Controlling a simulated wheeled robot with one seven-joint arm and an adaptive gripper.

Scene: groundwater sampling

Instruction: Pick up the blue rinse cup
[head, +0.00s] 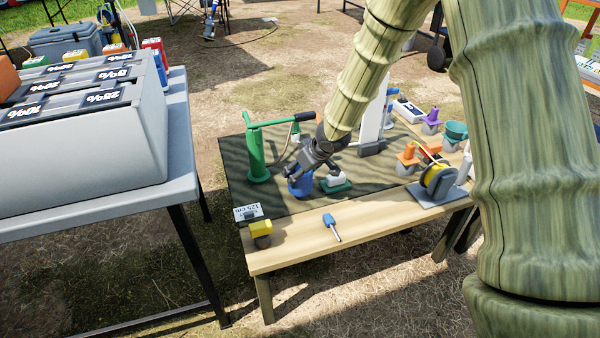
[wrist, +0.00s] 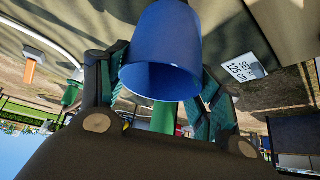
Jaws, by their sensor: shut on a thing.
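The blue rinse cup (head: 299,186) is at my gripper (head: 301,176), over the dark mat (head: 280,206) on the wooden table. In the wrist view, the cup (wrist: 166,50) fills the upper middle, between the two fingers of my gripper (wrist: 160,82). My gripper is shut on the cup, with a finger on each side. In the head view my gripper hides the upper part of the cup. Whether the cup's base touches the mat cannot be told.
A green hand pump (head: 257,155) stands left of the cup. A white-and-green item (head: 335,182) sits close on its right. A grey table (head: 150,205) stands at left.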

